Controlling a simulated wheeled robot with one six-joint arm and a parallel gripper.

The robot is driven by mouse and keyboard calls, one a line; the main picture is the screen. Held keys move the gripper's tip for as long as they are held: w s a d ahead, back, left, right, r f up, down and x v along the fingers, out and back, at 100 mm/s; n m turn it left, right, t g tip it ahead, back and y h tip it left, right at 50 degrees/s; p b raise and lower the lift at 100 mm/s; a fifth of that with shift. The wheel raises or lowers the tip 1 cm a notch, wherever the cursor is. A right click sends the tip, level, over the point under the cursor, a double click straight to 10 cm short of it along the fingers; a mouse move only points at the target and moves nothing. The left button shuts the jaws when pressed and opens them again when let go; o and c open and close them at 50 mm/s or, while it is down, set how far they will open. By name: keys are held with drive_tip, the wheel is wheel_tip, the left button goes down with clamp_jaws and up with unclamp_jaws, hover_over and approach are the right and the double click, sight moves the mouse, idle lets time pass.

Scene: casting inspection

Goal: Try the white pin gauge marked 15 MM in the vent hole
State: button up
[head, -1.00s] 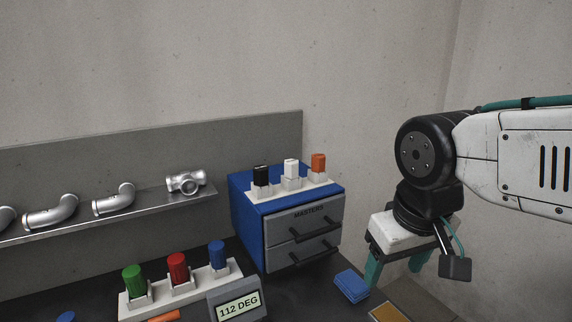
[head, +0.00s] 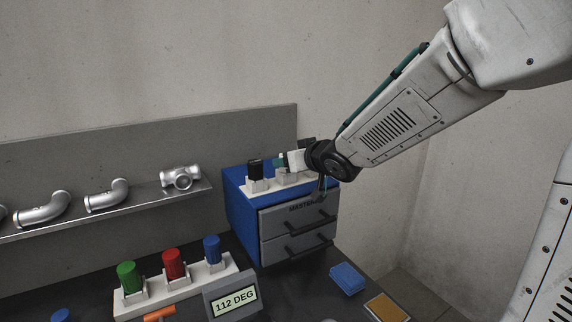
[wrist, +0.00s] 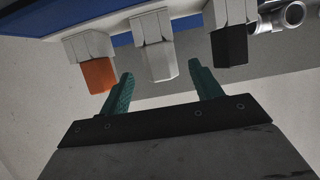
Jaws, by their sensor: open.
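The white pin gauge (wrist: 159,63) sits in the middle holder of the white rack on the blue cabinet, which appears upside down in the wrist view. Its 15 MM mark is not legible. My gripper (wrist: 160,74) is open, with one green finger to each side of the white gauge and no clear contact. In the head view my gripper (head: 281,161) reaches over the rack (head: 250,191) from the right and mostly hides the white gauge. A vent hole cannot be made out on the silvery casting (head: 181,178) on the shelf.
The black gauge (head: 255,167) and the orange gauge (wrist: 98,76) flank the white one closely. A rack with green, red and blue gauges (head: 174,263) stands in front, beside a 112 DEG display (head: 234,301). A blue block (head: 347,279) lies right of the cabinet (head: 240,217).

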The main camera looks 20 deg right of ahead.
drive_tip(key=x, duration=0.5)
drive_tip(key=shift+w+a+f, duration=0.15)
drive_tip(key=shift+w+f, duration=0.05)
drive_tip(key=shift+f, duration=0.05)
drive_tip(key=c, duration=1)
